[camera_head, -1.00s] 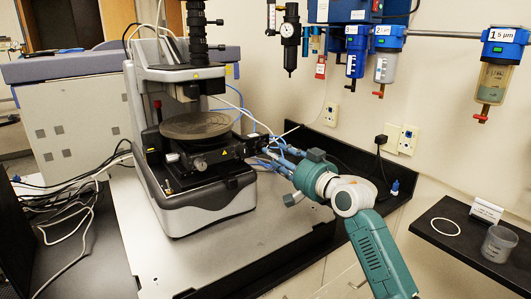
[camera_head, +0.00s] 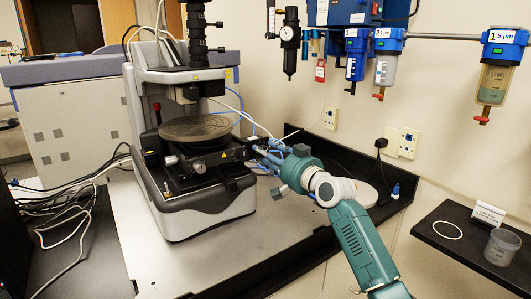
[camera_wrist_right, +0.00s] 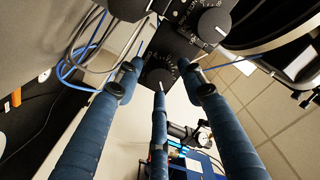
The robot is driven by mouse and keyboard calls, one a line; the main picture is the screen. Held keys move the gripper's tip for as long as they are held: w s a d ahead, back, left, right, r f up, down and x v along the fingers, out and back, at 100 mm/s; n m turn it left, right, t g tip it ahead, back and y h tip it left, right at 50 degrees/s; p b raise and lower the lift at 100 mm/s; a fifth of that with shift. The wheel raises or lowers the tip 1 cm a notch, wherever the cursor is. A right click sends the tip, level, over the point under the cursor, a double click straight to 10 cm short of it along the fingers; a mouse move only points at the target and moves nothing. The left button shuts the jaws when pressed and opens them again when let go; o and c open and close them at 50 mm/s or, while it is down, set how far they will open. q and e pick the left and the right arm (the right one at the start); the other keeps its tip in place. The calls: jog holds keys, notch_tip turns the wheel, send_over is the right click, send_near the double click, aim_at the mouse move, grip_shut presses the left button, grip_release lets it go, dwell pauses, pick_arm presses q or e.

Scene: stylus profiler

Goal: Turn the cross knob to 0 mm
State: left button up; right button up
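The stylus profiler (camera_head: 205,216) stands on the bench with a round stage plate (camera_head: 195,128). In the right wrist view, a black knob (camera_wrist_right: 160,78) with a white mark and a printed dial shows between my finger ends. A second black dial knob (camera_wrist_right: 213,22) sits above and right of it. Their lettering is too small to tell which is the cross knob. My right gripper (camera_head: 260,157) is at the right side of the stage; in the wrist view its three blue fingers (camera_wrist_right: 160,90) are spread around the lower knob, with no clear contact. My left gripper is not in view.
Blue tubes and cables (camera_wrist_right: 75,68) run close to the fingers. The wall with filter housings (camera_head: 388,62) stands behind. A black side shelf (camera_head: 465,240) holds a cup (camera_head: 500,246) and a white ring. The bench front (camera_head: 215,262) is clear.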

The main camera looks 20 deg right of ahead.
grip_shut()
jog(key=n, duration=0.9)
jog(key=shift+f, duration=0.1)
jog(key=shift+o, duration=0.5)
grip_release()
